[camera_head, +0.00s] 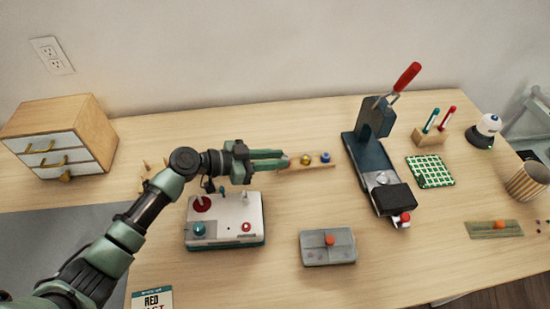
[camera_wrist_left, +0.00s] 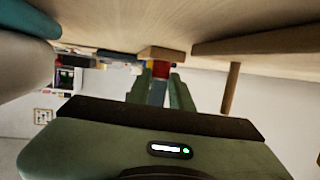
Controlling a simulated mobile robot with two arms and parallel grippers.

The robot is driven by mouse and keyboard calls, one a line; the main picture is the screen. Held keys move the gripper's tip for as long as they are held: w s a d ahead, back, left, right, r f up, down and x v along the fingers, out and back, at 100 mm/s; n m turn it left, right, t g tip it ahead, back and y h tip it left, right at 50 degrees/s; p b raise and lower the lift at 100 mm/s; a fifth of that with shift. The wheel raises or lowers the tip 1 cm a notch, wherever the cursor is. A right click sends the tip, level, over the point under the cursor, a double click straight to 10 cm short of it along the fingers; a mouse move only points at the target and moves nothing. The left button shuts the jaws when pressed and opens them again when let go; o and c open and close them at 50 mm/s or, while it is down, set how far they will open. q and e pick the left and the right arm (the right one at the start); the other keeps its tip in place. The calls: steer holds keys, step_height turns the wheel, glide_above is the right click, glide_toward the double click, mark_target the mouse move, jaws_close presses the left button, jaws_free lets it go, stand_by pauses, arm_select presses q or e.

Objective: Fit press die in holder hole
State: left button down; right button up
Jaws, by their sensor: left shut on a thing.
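The wooden holder (camera_head: 322,165) is a narrow strip on the table, right of the middle of the head view. A yellow-orange die (camera_head: 305,160) and a blue die (camera_head: 325,157) stand on it. My left gripper (camera_head: 286,159) reaches in from the left and is at the holder's left end. In the left wrist view, its fingers (camera_wrist_left: 160,88) are shut on a red die (camera_wrist_left: 160,69), with a wooden edge (camera_wrist_left: 160,53) just beyond. The fingers mostly hide the die in the head view. Whether it sits in a hole cannot be told. My right gripper is not in view.
A control box (camera_head: 225,220) with knobs stands below my left gripper. A grey box (camera_head: 327,247) lies in front. The lever press (camera_head: 373,160) stands right of the holder. A small drawer cabinet (camera_head: 60,138) stands at the left. Table between holder and grey box is clear.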

arm_select(q)
steer(key=shift+f+b, duration=0.1)
steer(key=shift+b, duration=0.3)
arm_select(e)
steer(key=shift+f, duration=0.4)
arm_select(q)
steer(key=shift+a+f+b, duration=0.15)
steer(key=shift+b, duration=0.2)
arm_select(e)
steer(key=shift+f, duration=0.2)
arm_select(q)
steer(key=shift+s+a+b, duration=0.15)
steer(key=shift+a+b, duration=0.05)
steer(key=shift+b, duration=0.15)
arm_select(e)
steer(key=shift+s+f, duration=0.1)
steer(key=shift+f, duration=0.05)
